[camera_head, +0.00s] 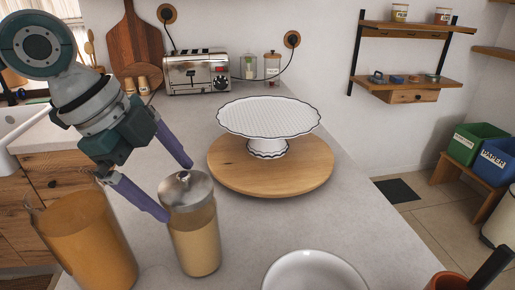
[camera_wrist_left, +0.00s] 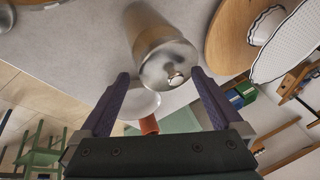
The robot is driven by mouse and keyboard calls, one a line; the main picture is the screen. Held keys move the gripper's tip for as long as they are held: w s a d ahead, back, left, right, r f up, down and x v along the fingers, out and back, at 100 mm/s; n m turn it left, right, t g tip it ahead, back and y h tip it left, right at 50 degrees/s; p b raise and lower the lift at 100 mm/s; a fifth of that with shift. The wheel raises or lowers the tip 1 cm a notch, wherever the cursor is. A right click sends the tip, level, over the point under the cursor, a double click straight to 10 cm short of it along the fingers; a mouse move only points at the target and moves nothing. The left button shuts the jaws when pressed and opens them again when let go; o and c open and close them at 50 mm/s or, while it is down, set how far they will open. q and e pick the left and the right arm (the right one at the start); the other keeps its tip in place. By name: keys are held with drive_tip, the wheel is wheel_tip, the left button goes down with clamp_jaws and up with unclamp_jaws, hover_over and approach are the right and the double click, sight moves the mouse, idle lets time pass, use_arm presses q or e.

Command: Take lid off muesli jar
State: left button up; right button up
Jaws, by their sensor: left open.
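The muesli jar (camera_head: 196,243) stands upright on the counter, a clear cylinder with tan contents. Its silver lid (camera_head: 186,190) with a small round knob is on top. My left gripper (camera_head: 178,192) is open, with one purple finger behind the lid and the other at its front left side. In the left wrist view the lid (camera_wrist_left: 166,66) lies just beyond the gap between my two open fingertips (camera_wrist_left: 160,74), with the jar body (camera_wrist_left: 152,28) behind it. Whether a finger touches the lid I cannot tell. My right gripper is not in view.
A large amber container (camera_head: 88,245) stands close left of the jar, beneath my left arm. A round wooden board (camera_head: 300,185) with a white cake stand (camera_head: 268,117) is behind right. A white bowl (camera_head: 312,272) is at the front. A toaster (camera_head: 195,72) stands at the back.

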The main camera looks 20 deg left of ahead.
use_arm(q)
drive_tip(key=shift+w+d+f, duration=0.1)
drive_tip(key=shift+d+f, duration=0.05)
drive_tip(key=shift+f, duration=0.3)
drive_tip(key=shift+c, duration=0.2)
drive_tip(key=c, duration=1.3)
drive_tip(key=shift+o, duration=0.2)
drive_tip(key=shift+r, duration=0.1)
